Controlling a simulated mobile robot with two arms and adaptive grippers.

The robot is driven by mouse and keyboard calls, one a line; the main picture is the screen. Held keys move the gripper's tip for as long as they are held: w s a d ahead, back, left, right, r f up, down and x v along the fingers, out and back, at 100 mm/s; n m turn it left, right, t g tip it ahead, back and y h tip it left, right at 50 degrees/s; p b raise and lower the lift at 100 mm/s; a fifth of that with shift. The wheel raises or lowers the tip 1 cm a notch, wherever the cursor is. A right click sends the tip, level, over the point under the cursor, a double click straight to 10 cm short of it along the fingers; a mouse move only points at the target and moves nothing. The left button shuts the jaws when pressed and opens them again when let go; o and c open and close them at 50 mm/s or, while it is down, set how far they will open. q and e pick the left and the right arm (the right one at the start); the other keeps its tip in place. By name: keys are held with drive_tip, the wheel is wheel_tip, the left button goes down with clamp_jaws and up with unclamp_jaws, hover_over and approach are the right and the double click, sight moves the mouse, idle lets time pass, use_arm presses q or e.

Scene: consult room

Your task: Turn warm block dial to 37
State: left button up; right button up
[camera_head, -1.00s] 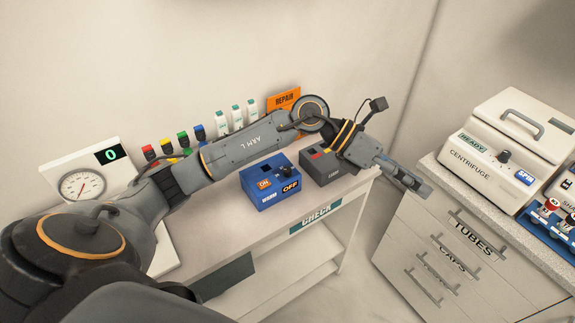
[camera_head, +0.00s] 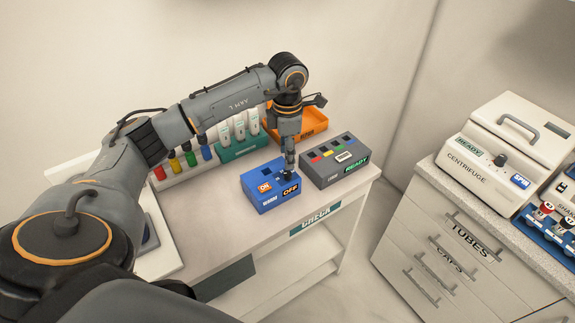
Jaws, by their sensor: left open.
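The blue warm block (camera_head: 266,200) sits on the white table, with an orange ON label and an OFF label on its front and top. Its dark dial (camera_head: 286,176) is at the right of the top, partly hidden by my gripper. My left gripper (camera_head: 289,169) points straight down over the dial, with its fingertips at or just above it. I cannot tell whether the fingers touch the dial. The gripper is open, though its fingers look close together from this side. My right gripper is not in view.
A grey device marked READY (camera_head: 338,163) stands close to the right of the block. An orange tray (camera_head: 310,128), a green rack (camera_head: 238,150) of white tubes and several coloured bottles stand behind. A centrifuge (camera_head: 505,150) is on the right-hand counter.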

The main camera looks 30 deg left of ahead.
sight(288, 173)
use_arm(q)
wheel_tip(288, 173, down, 7)
drive_tip(key=shift+d+r+p, duration=0.1)
drive_tip(key=shift+p, duration=0.75)
clamp_jaws()
